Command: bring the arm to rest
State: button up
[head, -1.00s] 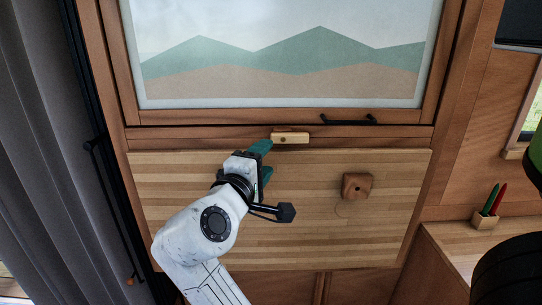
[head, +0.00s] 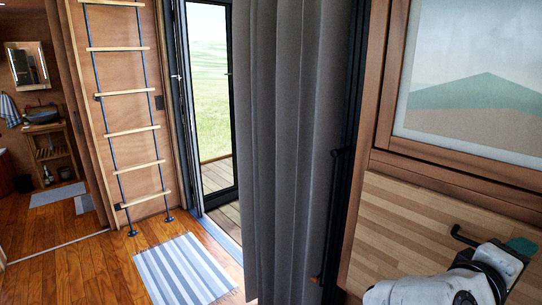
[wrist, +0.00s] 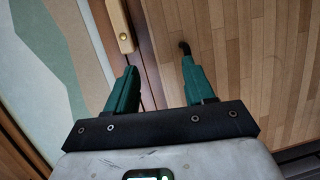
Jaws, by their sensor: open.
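My gripper (wrist: 156,65) shows two green fingers standing well apart in the wrist view, with nothing between them. In the head view my gripper (head: 522,246) is at the lower right, in front of the striped wooden panel (head: 400,222). My white arm reaches it from the bottom edge. In the wrist view a small pale wooden block with a brass dot (wrist: 122,32) lies ahead of the left finger, apart from it. A dark stub (wrist: 184,47) shows near the right fingertip; I cannot tell whether they touch.
A framed mountain picture panel (head: 480,95) is above the wooden panel. A grey curtain (head: 290,140) hangs beside an open glass door (head: 212,100). A ladder (head: 128,130) stands left of the door. A striped rug (head: 182,272) lies on the open wooden floor.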

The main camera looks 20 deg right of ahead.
jog(key=s+a+f+t+y, duration=0.1)
jog(key=a+f+y, duration=0.25)
jog(key=f, duration=0.75)
jog(key=a+f+t+y, duration=0.1)
jog(key=a+f+y, duration=0.3)
jog(key=f, duration=0.7)
jog(key=s+a+f+m+g+y, duration=0.1)
jog(key=s+a+f+g+y, duration=0.1)
jog(key=s+a+f+y, duration=0.7)
jog(key=s+a+f, duration=0.3)
jog(key=f, duration=0.2)
jog(key=shift+f, duration=0.4)
jog(key=shift+w, duration=0.1)
